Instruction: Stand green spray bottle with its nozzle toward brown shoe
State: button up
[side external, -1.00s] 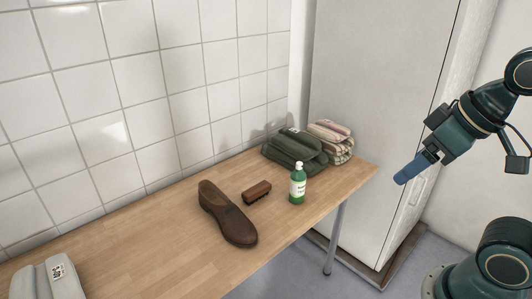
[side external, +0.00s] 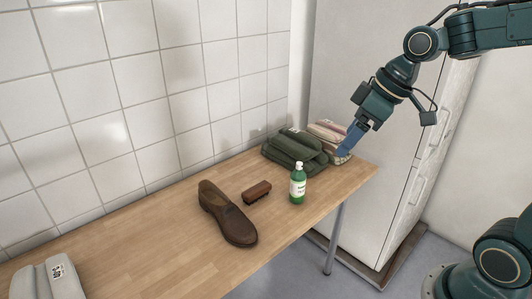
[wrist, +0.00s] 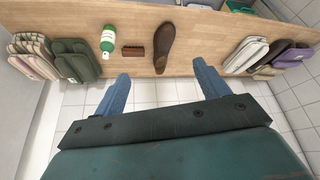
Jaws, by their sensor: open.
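The green spray bottle (side external: 298,186) stands upright near the table's front edge, with a white top and a white label. Which way its nozzle points is too small to tell. The brown shoe (side external: 228,213) lies to its left on the table. In the wrist view the bottle (wrist: 108,41) and the shoe (wrist: 164,47) both show beyond my fingers. My gripper (side external: 345,148) is in the air to the right of the bottle, apart from it. In the wrist view my gripper (wrist: 160,82) has its two blue fingers wide apart with nothing between them.
A brown brush (side external: 257,192) lies between shoe and bottle. Folded green cloth (side external: 294,150) and striped cloth (side external: 330,135) are stacked behind the bottle. A grey folded stack (side external: 48,281) is at the near left.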

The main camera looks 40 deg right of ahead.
jog(key=w+d+f+n+y, duration=0.2)
jog(key=w+d+f, duration=0.35)
jog(key=w, duration=0.25)
jog(key=w+d+f+n+y, duration=0.2)
jog(key=w+d+f+y, duration=0.15)
jog(key=w+f, duration=0.35)
jog(key=w+d+f+t+y, duration=0.2)
jog(key=w+d+f, duration=0.1)
jog(key=d+f, duration=0.5)
jog(key=n+t+y, duration=0.1)
jog(key=t, duration=0.3)
send_near(293, 180)
jog(key=d, duration=0.2)
jog(key=s+d, duration=0.1)
jog(key=d, duration=0.1)
jog(key=shift+d+f, duration=0.1)
jog(key=shift+x, duration=6.8)
jog(key=shift+s, duration=0.15)
